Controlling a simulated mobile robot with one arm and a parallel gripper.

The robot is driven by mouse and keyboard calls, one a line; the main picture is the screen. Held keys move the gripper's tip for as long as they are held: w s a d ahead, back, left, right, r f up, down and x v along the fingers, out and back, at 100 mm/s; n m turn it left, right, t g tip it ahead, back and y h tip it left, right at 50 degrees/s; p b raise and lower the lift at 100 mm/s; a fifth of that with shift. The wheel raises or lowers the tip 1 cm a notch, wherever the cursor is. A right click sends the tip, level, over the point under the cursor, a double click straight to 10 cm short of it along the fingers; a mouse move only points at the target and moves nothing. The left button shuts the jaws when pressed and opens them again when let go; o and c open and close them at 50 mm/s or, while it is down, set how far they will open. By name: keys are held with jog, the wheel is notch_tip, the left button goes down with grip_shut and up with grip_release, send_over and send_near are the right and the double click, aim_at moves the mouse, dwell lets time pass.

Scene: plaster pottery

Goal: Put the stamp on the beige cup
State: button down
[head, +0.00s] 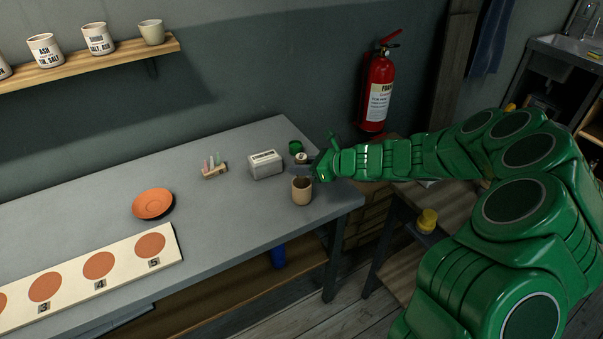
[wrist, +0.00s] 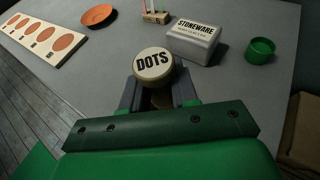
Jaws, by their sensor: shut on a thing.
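The stamp is a round, pale-topped piece lettered "DOTS" (wrist: 154,63), held upright between the fingers of my gripper (wrist: 157,92) in the wrist view. In the head view the stamp (head: 301,158) shows small at the tip of my gripper (head: 309,166), which is shut on it. The beige cup (head: 302,192) stands upright near the table's right end, just below the gripper in the picture. Its inside looks dark brown. In the wrist view a brownish patch shows under the stamp, and I cannot tell whether it is the cup or the stamp's lower part.
A grey "STONEWARE" box (head: 265,165) and a green container (head: 295,147) stand close by. A small rack (head: 214,171) with coloured sticks, an orange saucer (head: 153,204) and a numbered board (head: 99,271) lie farther left. The table (head: 225,240) is bare at the front.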

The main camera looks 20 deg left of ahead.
jog(key=shift+f, duration=1.4)
jog(key=shift+f, duration=0.1)
jog(key=c, duration=0.9)
grip_release()
jog(key=shift+o, duration=0.2)
jog(key=shift+d, duration=0.1)
jog(key=v, duration=1.2)
jog(key=shift+r, duration=0.2)
